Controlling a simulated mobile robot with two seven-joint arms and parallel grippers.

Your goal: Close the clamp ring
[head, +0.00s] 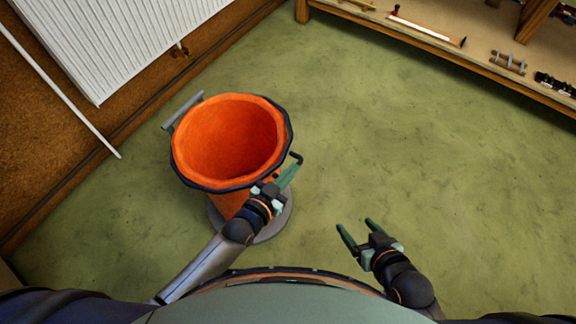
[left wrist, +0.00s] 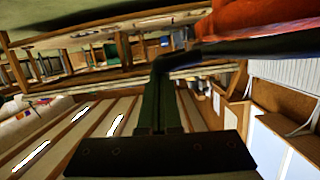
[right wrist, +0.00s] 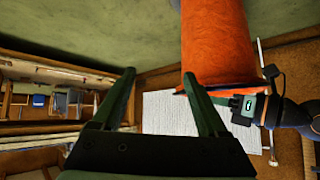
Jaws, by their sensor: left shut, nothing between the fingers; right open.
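An orange drum (head: 233,135) stands open-topped on the floor. A dark clamp ring (head: 290,128) runs around its rim. A black bent lever (head: 297,157) sticks out from the ring's right side; it also shows as a dark bar in the left wrist view (left wrist: 235,48). My left gripper (head: 290,171) is shut and empty, its fingertips at the lever's bent end; I cannot tell whether they touch. In the right wrist view the left gripper (right wrist: 232,102) is beside the drum (right wrist: 215,40). My right gripper (head: 353,224) is open and empty, right of the drum, away from the ring.
A grey bar handle (head: 183,110) is at the drum's far left side. A grey round base (head: 270,225) lies under the drum. A white radiator (head: 120,40) and a cork wall are on the left. A wooden shelf (head: 470,60) with tools is at the upper right. The green floor right of the drum is clear.

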